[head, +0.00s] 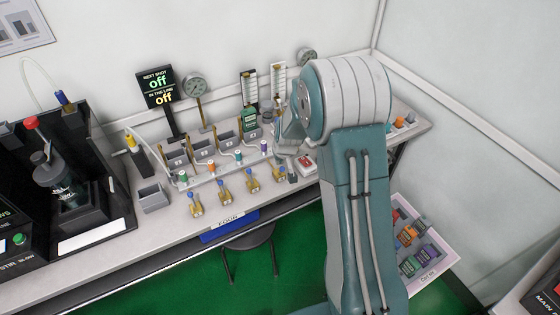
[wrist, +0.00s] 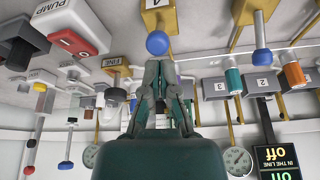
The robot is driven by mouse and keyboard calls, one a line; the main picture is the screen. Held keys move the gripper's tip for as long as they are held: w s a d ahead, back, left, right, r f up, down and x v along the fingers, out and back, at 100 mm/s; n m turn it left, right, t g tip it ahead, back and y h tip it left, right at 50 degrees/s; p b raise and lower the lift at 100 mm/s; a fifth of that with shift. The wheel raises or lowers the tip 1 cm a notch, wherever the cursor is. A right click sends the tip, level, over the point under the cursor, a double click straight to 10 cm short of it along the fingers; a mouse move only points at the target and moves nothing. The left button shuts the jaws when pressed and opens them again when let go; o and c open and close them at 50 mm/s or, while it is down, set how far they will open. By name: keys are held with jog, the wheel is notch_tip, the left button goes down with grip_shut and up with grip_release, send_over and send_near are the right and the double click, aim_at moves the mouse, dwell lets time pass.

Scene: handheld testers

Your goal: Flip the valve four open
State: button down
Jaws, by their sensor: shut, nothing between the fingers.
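In the wrist view, which looks upside down, a plate marked 4 (wrist: 160,3) sits at the top edge, with brass valve four (wrist: 153,20) below it. The valve's blue ball knob (wrist: 158,43) is right at the tips of my gripper (wrist: 155,62). The fingers are shut with nothing between them; I cannot tell whether they touch the knob. In the head view, valve four (head: 279,175) is the rightmost of the brass valves along the bench front, beside my arm. My arm largely hides the gripper there. I cannot tell the handle's exact angle.
Other blue-knobbed valves (head: 223,186) stand to the left. Behind them are numbered grey boxes and coloured caps. A red-and-white pump switch (wrist: 72,30) is near the gripper. A sign (head: 157,87) reads off twice. A blue card (head: 230,226) reads FOUR.

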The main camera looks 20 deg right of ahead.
jog(key=shift+w, duration=0.1)
jog(key=shift+r, duration=0.8)
